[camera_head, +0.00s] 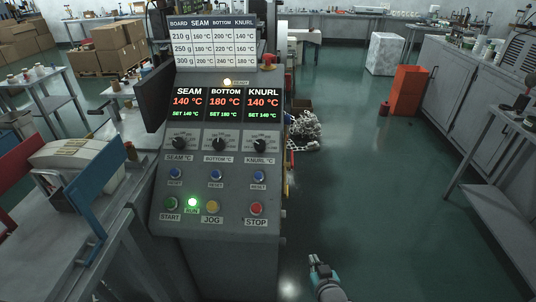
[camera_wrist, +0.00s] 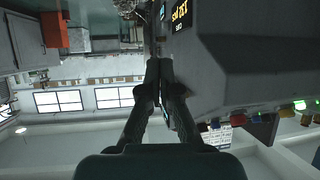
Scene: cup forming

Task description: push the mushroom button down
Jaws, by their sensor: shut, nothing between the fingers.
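A red mushroom button (camera_head: 268,60) sits at the upper right of the grey control panel (camera_head: 226,160), beside the settings board. A flatter red STOP button (camera_head: 256,208) is at the panel's lower right. My gripper (camera_head: 314,260) is low at the bottom of the head view, right of the panel and apart from it, well below the mushroom button. In the wrist view its two fingers (camera_wrist: 159,66) are together with nothing between them. The mushroom button cannot be made out surely in the wrist view, which looks upside down along the machine's side.
The panel carries lit displays (camera_head: 226,104), several knobs, blue RESET buttons, START, a yellow JOG button (camera_head: 212,208) and a glowing green RUN light (camera_head: 193,202). A chain heap (camera_head: 303,130) lies right of the machine. The floor (camera_head: 390,210) right of it is open, up to grey cabinets (camera_head: 448,85).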

